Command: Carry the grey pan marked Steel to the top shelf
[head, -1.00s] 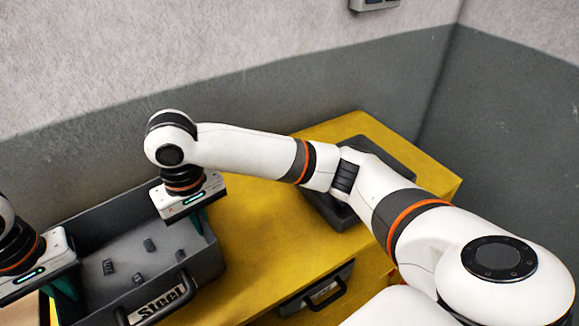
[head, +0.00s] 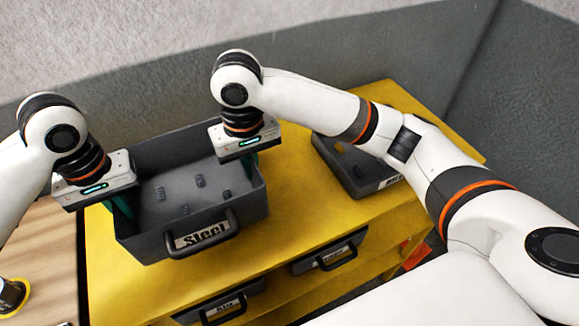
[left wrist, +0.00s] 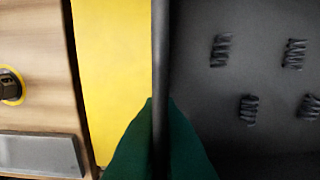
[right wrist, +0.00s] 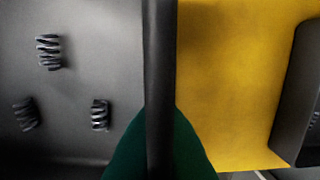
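The grey pan marked Steel (head: 255,205) is at the left of the yellow cabinet top, level, with several dark coil springs (right wrist: 48,52) inside. Its handle and label face me. My left gripper (head: 120,207) is shut on its left wall; in the left wrist view the green fingers (left wrist: 160,140) sit either side of the rim. My right gripper (head: 251,162) is shut on the right wall, and in the right wrist view the green fingers (right wrist: 160,145) straddle that rim. Whether the pan's underside clears the cabinet top I cannot tell. No top shelf is identifiable.
A second dark pan (head: 350,180) lies on the yellow top (head: 300,215) at the right, under my right arm. Below are pans with handles (head: 335,258) in the cabinet. A wooden table (head: 45,250) is at the left. A grey wall stands behind.

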